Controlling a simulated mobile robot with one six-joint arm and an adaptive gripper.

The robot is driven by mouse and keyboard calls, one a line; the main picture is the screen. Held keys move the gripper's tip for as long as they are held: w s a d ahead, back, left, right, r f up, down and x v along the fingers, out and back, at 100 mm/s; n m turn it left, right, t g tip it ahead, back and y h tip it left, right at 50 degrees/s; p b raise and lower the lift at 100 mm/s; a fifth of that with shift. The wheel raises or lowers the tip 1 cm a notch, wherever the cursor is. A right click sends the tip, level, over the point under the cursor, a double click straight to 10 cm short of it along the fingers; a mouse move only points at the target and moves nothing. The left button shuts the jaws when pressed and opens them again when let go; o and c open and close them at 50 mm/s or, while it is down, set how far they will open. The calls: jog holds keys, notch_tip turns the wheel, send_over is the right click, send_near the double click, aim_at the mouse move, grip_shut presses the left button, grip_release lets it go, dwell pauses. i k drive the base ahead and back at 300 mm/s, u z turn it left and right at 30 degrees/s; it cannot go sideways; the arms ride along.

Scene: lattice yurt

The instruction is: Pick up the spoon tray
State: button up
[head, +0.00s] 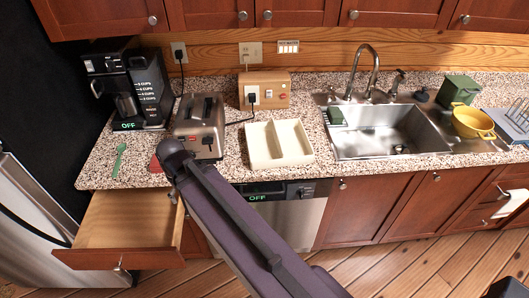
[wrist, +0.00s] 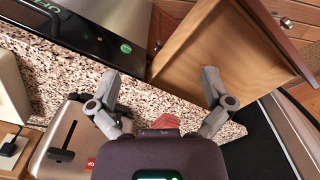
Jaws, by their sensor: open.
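The spoon tray (head: 252,147) is a cream, shallow tray with a divider, lying on the speckled counter between the toaster and the sink. It looks empty. A cream piece of it (wrist: 10,92) shows at the left edge of the wrist view. My gripper (wrist: 160,95) is open and empty, its two grey fingers spread above the counter edge near the open drawer, apart from the tray. In the head view my arm's dark end hides the gripper. A green spoon (head: 119,158) lies on the counter at the left.
A toaster (head: 199,126) stands left of the tray, with a red item (head: 155,163) near it. A tan outlet box (head: 265,91) with a plugged cord is behind. The sink (head: 385,132) is right. An open drawer (head: 126,219) juts out at lower left.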

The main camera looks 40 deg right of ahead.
aim_at(273, 143)
jog(key=z, duration=0.9)
jog(key=k, duration=0.65)
jog(key=z, duration=0.3)
jog(key=i, duration=0.5)
